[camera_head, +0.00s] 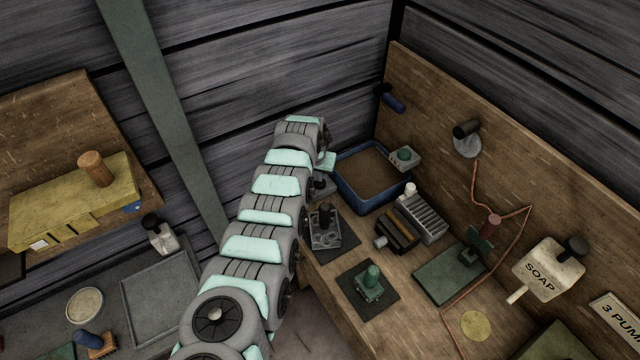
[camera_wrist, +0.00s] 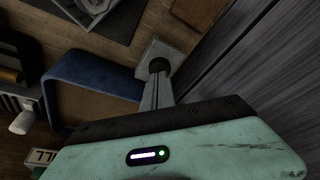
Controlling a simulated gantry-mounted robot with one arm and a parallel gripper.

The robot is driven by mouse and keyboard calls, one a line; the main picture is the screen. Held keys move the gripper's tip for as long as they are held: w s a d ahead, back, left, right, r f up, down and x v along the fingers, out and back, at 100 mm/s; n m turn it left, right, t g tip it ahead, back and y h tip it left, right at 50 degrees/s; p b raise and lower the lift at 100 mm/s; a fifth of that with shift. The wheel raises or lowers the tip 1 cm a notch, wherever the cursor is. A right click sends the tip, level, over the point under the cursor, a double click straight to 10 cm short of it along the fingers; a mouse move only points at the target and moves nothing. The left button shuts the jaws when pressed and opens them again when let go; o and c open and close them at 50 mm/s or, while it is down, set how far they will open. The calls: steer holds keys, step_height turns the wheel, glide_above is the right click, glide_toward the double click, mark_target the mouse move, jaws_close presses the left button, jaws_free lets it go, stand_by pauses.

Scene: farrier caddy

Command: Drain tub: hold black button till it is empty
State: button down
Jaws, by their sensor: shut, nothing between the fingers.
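The blue tub (camera_head: 344,184) stands at the back corner of the wooden bench and holds brown liquid; its level is hard to judge. It also shows in the wrist view (camera_wrist: 92,64). The black button (camera_wrist: 159,65) sits on a small grey box beside the tub. In the head view that box (camera_head: 323,188) is partly hidden by my arm. My gripper (camera_wrist: 157,82) is shut and empty, its fingertips pointing at the button and overlapping its near edge in the wrist view. I cannot tell whether they press it.
A green button (camera_head: 404,154) on a pale box stands at the tub's far right. A grey ribbed rack (camera_head: 420,217), a brush-like block (camera_head: 396,234) and a green fixture on a dark mat (camera_head: 369,284) occupy the bench. A plank wall (camera_wrist: 237,62) rises close beside my gripper.

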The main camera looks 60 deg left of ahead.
mark_target(319, 184)
steer(key=shift+f, duration=0.15)
steer(key=shift+f+b, duration=1.15)
steer(key=shift+f, duration=0.2)
steer(key=shift+r, duration=0.1)
stand_by(3.7)
step_height(319, 184, up, 6)
steer(key=p, duration=0.5)
steer(key=shift+p, duration=0.3)
